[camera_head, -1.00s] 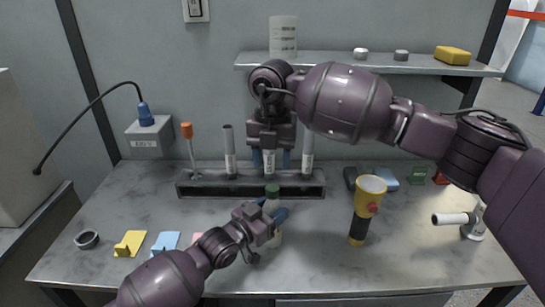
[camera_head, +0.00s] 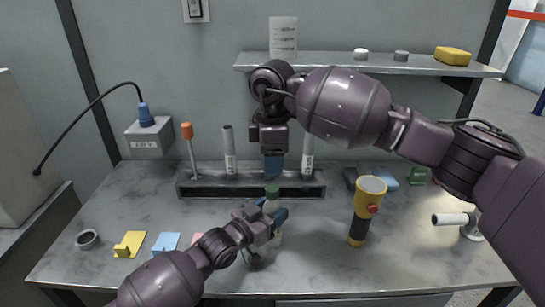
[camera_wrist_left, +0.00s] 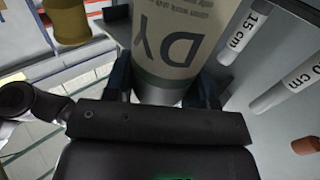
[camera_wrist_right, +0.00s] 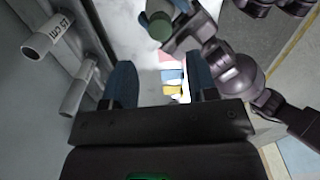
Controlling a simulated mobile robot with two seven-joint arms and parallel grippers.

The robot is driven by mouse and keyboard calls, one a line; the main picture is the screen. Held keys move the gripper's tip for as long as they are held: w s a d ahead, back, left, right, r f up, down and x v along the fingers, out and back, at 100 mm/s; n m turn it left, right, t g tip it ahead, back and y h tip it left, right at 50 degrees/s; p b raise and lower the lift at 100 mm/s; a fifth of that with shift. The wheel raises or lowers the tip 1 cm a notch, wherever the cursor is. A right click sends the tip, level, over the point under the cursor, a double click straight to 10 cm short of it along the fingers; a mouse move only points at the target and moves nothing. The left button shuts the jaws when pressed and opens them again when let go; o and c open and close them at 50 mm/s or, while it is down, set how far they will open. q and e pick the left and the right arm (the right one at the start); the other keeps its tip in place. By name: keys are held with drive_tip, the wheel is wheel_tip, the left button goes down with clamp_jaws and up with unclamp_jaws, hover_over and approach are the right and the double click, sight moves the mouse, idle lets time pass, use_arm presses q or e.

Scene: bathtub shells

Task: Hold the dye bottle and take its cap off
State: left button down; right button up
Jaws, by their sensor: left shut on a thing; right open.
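The dye bottle (camera_head: 271,207) stands upright near the middle of the bench, with its green cap (camera_head: 272,190) on top. My left gripper (camera_head: 274,220) is shut around the bottle's body. In the left wrist view the bottle's label (camera_wrist_left: 180,38) fills the space between the blue fingers. My right gripper (camera_head: 274,172) is open, points down and is just above and behind the cap in the head view. In the right wrist view the green cap (camera_wrist_right: 159,28) lies beyond the fingertips, not between them.
A grey rack (camera_head: 250,190) with several upright tubes stands right behind the bottle. A yellow and black flashlight (camera_head: 364,210) stands to the right. Coloured blocks and a grey ring (camera_head: 87,239) lie at the left.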

sight(272, 188)
drive_tip(key=shift+m, duration=0.4)
drive_tip(key=shift+f, duration=4.05)
